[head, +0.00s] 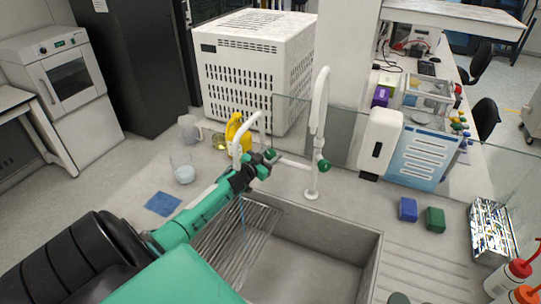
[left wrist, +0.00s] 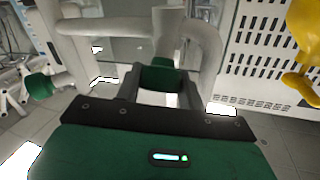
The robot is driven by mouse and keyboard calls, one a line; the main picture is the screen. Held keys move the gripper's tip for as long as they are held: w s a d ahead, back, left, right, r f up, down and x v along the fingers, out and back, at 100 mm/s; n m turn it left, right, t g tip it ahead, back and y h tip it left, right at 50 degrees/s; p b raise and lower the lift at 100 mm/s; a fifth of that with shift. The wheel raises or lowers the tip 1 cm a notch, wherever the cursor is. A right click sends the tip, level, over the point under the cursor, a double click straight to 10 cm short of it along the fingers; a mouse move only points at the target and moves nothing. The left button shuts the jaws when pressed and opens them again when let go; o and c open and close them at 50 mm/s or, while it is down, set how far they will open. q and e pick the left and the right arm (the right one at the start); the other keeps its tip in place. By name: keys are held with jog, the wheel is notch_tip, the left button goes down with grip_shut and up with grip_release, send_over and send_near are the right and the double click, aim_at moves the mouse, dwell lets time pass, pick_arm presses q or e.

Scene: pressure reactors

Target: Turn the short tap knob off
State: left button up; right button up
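The short tap (head: 246,128) is a white bent spout at the back edge of the sink. Its green knob (head: 270,155) is at the tip of my left gripper (head: 258,166). In the left wrist view the green knob (left wrist: 162,78) sits between the two grey fingers of my left gripper (left wrist: 161,88). The knob fills the gap and the fingers look closed on its sides. A thin bluish line, perhaps water, shows below the short spout. The tall tap (head: 319,100) stands to the right with its own green knob (head: 323,165). My right gripper is not in view.
The sink (head: 310,262) has a wire rack (head: 235,240) at its left. A beaker (head: 184,172), a blue cloth (head: 163,204) and a yellow bottle (head: 235,128) are left of the taps. A soap dispenser (head: 380,142) and blue and green blocks are at the right.

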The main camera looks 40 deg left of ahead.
pick_arm(q)
jog(key=shift+m+h, duration=0.5)
jog(key=shift+m, duration=0.1)
jog(key=shift+c, duration=0.2)
jog(key=shift+a+m+g+h+b, duration=0.1)
jog(key=shift+m+g+h+b, duration=0.2)
jog(key=shift+m+h, duration=0.55)
jog(key=m+g+h+b, duration=0.1)
jog(key=m+h, duration=0.1)
jog(key=m, duration=0.1)
jog(key=shift+h, duration=0.35)
jog(key=m+g+h+b, duration=0.1)
jog(key=m, duration=0.1)
jog(key=m+g+h+b, duration=0.2)
jog(key=m, duration=0.1)
jog(key=shift+f+g, duration=0.1)
jog(key=shift+g, duration=0.2)
jog(key=shift+m+g+h+b, duration=0.5)
jog(key=shift+m+g+b, duration=0.45)
jog(key=shift+m, duration=0.4)
jog(key=shift+m+g, duration=0.3)
jog(key=shift+g, duration=0.05)
jog(key=o, duration=1)
